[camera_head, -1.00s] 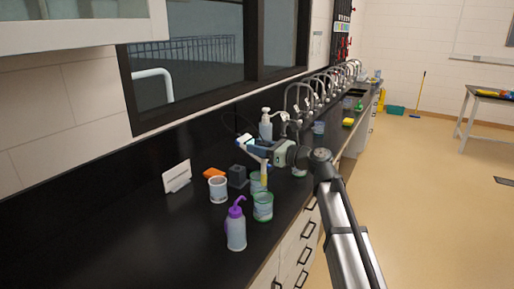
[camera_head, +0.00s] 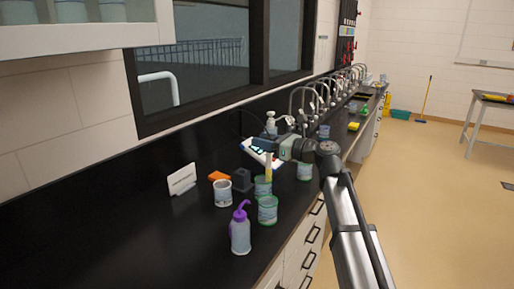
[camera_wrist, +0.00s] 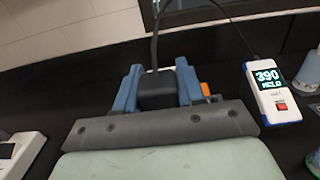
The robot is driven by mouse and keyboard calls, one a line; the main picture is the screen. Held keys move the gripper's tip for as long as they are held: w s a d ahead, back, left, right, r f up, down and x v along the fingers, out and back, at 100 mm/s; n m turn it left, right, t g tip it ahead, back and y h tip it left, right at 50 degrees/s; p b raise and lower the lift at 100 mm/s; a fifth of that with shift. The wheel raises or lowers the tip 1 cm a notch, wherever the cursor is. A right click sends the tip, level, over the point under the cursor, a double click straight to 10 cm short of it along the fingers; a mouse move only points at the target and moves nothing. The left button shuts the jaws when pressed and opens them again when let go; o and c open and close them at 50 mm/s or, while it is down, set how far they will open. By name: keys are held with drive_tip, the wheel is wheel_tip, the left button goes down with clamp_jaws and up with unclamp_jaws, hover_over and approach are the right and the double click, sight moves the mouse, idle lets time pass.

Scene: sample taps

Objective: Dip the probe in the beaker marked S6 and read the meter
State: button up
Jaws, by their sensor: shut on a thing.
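My gripper (camera_head: 268,150) is above the counter, with blue fingers that also show in the wrist view (camera_wrist: 157,90). It is shut on the dark head of the probe (camera_wrist: 157,92), from which a cable rises. In the head view a pale yellow part of the probe (camera_head: 268,165) hangs upright over a green-labelled beaker (camera_head: 263,188). I cannot tell whether its tip is inside the rim. The meter (camera_wrist: 268,90) lies right of the gripper, its screen showing 390 and what looks like HELD. The beaker marks, including S6, are too small to read.
Another green beaker (camera_head: 267,212) stands in front, a white beaker (camera_head: 223,195) to the left, and one more (camera_head: 305,172) to the right. The left counter is clear.

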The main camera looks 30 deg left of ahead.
drive_tip(key=shift+r, duration=2.8)
